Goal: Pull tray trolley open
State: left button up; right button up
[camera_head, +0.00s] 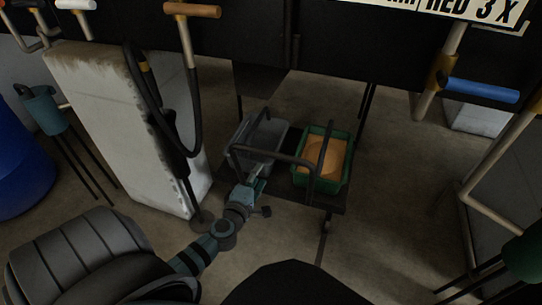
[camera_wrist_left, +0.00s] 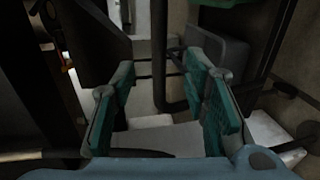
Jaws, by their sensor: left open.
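The tray trolley (camera_head: 333,202) is a low dark platform under the black overhead structure. It carries a grey tray (camera_head: 275,131) on the left and a green tray (camera_head: 345,148) with orange-brown contents on the right. A dark bar handle (camera_head: 275,155) rises at its near side, across the front of the trays. My left gripper (camera_head: 262,170) reaches in at the handle's left part. In the left wrist view its teal fingers (camera_wrist_left: 163,70) are open, with dark bars showing between and beyond them; contact cannot be told. My right gripper is not in view.
A worn white block (camera_head: 125,125) stands left of the trolley, with a black hose and pipe beside it. A blue drum (camera_head: 18,165) is at far left. Pipes with a blue handle (camera_head: 482,89) hang at right. The floor right of the trolley (camera_head: 400,200) is clear.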

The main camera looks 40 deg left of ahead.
aim_at(270, 156)
pick_arm(q)
jog(key=b+x, duration=0.4)
jog(key=x, duration=0.8)
jog(key=shift+w+f, duration=0.1)
jog(key=shift+f, duration=0.05)
jog(key=shift+w+a+b, duration=0.1)
jog(key=shift+w+b, duration=0.2)
jog(key=shift+w, duration=0.05)
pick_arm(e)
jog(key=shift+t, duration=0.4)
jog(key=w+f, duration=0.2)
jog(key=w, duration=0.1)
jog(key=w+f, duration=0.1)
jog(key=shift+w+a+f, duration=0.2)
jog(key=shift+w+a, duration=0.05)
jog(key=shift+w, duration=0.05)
pick_arm(q)
grip_shut()
